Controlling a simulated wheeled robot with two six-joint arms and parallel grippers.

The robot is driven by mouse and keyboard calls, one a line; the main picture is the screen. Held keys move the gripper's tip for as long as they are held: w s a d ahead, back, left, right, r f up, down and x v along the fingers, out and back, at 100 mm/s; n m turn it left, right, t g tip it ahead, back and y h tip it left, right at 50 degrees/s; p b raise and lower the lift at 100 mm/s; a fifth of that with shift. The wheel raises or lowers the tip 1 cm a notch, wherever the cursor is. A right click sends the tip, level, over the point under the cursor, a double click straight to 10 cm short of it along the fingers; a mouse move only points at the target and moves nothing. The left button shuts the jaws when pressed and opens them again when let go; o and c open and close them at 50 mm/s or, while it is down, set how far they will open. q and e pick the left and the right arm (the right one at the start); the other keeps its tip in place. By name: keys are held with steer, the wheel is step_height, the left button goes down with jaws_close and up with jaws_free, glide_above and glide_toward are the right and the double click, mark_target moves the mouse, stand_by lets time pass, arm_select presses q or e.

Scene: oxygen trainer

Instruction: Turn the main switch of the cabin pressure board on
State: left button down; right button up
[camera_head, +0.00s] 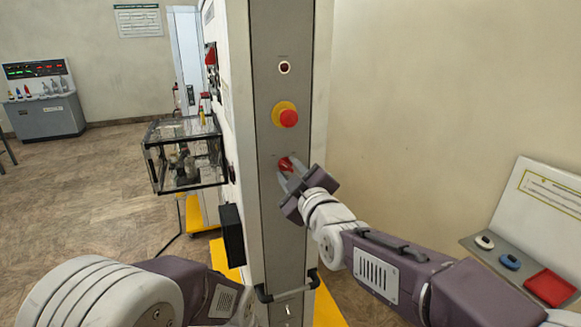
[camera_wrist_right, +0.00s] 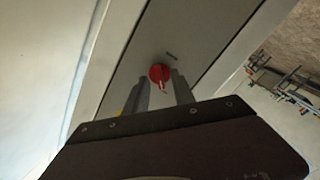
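The cabin pressure board is a tall grey panel (camera_head: 266,140) in the middle of the head view. Its red rotary switch (camera_head: 285,164) sits below a red push button on a yellow ring (camera_head: 287,116). My right gripper (camera_head: 284,172) is at the switch, its two fingers apart and pointing at the panel. In the right wrist view the red switch (camera_wrist_right: 159,72) shows between the fingertips, with its pointer toward the gripper. The fingers appear to flank the knob; contact cannot be told. My left arm shows at the bottom left, its fingers out of view.
A dark red lamp (camera_head: 284,67) is above the button. A black handle (camera_head: 287,287) crosses the panel low down. A glass case (camera_head: 186,154) stands at left. A sloped desk (camera_head: 535,240) with coloured items is at right.

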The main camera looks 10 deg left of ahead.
steer(key=shift+s+d, duration=0.1)
steer(key=shift+s, duration=0.05)
jaws_close()
steer(key=m+b, duration=0.2)
steer(key=m, duration=0.1)
steer(key=shift+f+b, duration=0.15)
steer(key=shift+b, duration=0.25)
steer(key=m+b, duration=0.2)
steer(key=m, duration=0.2)
steer(key=shift+b, duration=0.4)
steer(key=m+b, duration=0.2)
steer(key=m, duration=0.3)
steer(key=shift+m, duration=0.4)
steer(key=shift+m+b, duration=0.65)
steer(key=shift+m, duration=1.95)
